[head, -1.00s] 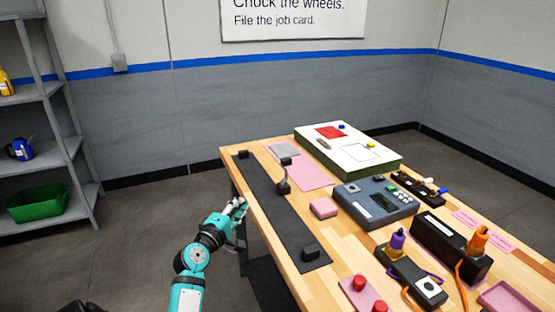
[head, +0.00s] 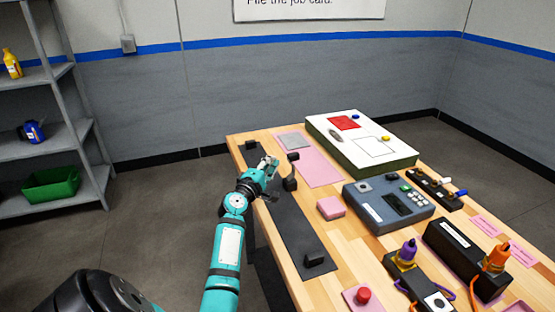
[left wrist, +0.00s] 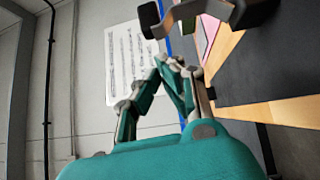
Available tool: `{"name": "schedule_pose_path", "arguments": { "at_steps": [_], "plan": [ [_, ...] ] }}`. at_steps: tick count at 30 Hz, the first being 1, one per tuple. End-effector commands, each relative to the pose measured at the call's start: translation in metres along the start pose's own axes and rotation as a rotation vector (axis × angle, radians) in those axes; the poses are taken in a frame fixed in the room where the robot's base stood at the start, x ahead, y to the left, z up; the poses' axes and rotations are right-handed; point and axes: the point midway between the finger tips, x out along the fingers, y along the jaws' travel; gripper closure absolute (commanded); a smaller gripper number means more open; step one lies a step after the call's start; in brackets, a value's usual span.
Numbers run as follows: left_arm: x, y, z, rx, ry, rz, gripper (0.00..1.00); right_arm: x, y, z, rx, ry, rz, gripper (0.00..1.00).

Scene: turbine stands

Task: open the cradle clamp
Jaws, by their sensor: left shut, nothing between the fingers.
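The cradle clamp appears to be the small dark fixture with a raised arm (head: 291,172) on the black strip (head: 293,228) along the table's left side. Its arm stands up from a dark base and ends in a dark block. My left gripper (head: 269,163) is shut and empty, just left of the clamp's raised arm, with a small apparent gap. In the left wrist view the shut fingertips (left wrist: 170,64) are below a curved grey and black part (left wrist: 230,20), likely the clamp arm. Whether they touch cannot be told. My right gripper is not in view.
A black block (head: 314,259) sits at the strip's near end and another (head: 251,145) at its far end. A pink block (head: 331,207), a grey-blue console (head: 388,205) and a white-topped box (head: 362,143) stand to the right. A shelf (head: 48,75) stands at far left.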

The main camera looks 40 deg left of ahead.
Motion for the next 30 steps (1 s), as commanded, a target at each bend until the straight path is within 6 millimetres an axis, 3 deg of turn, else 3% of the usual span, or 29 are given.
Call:
{"name": "schedule_pose_path", "arguments": {
  "at_steps": [2,5,15,19,30],
  "plan": [
    [0.008,0.003,0.008,-0.002,0.001,0.001,1.0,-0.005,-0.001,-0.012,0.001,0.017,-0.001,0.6],
    [0.013,0.001,0.013,-0.001,0.001,0.0,1.0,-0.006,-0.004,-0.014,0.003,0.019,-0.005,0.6],
    [0.017,0.0,0.017,0.0,0.001,0.0,1.0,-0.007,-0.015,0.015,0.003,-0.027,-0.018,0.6],
    [0.017,0.001,0.018,0.003,0.001,-0.003,1.0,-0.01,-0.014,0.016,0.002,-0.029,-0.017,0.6],
    [0.028,0.009,0.028,0.092,0.0,-0.093,1.0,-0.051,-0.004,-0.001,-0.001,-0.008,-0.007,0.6]
  ]
}}
